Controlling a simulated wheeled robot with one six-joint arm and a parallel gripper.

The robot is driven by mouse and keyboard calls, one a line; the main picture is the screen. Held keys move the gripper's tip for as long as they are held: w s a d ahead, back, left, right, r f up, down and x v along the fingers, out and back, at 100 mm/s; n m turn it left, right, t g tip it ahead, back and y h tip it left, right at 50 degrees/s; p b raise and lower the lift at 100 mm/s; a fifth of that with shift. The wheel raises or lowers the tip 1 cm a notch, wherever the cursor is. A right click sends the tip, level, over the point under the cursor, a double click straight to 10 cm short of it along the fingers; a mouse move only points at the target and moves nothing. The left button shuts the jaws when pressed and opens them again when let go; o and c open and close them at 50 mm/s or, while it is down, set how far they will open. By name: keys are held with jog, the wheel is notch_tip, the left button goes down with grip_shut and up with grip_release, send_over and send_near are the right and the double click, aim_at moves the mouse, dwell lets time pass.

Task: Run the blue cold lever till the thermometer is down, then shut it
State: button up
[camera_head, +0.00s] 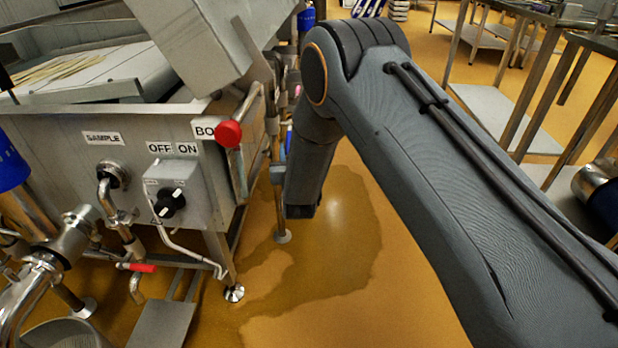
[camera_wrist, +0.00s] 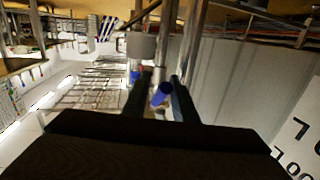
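In the wrist view, the two dark fingers of my gripper (camera_wrist: 161,84) stand apart. A blue lever handle (camera_wrist: 160,95) shows in the gap between them, on or in front of metal pipework. I cannot make out firm contact on both sides of it. In the head view, my arm reaches down beside the right end of the steel vat (camera_head: 70,140). My gripper is hidden there behind my own arm and the pipes. No thermometer or reading can be made out in either view.
The vat's front carries a red knob (camera_head: 228,134), an OFF/ON switch box (camera_head: 172,193) and a sample valve (camera_head: 112,176). Vertical pipes (camera_head: 272,115) stand close to my forearm. The floor (camera_head: 330,290) below is wet but clear. Steel tables (camera_head: 560,70) stand at the right.

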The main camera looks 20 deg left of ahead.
aim_at(289, 140)
notch_tip(289, 140, up, 2)
jog(key=shift+r+g+b, duration=0.2)
jog(key=shift+g+b, duration=0.15)
jog(key=shift+g, duration=0.35)
jog(key=shift+s+d+r+g, duration=0.15)
jog(key=shift+s+r+g, duration=0.2)
jog(key=shift+r, duration=0.2)
jog(key=s+d+r+g+h+b, duration=0.1)
jog(key=s+d+r+g, duration=0.1)
jog(key=s, duration=0.5)
jog(key=s+d+r+n+g+h+b, duration=0.1)
jog(key=s+d+r+g+b, duration=0.1)
jog(key=s+d+g, duration=0.2)
jog(key=s+d+r+g+h+b, duration=0.1)
jog(key=s+d+r+g+b, duration=0.1)
jog(key=s+d, duration=0.5)
jog(key=s+g, duration=0.1)
jog(key=s, duration=0.4)
jog(key=shift+s+d+r, duration=0.15)
jog(key=shift+d+r, duration=0.15)
jog(key=shift+d, duration=0.05)
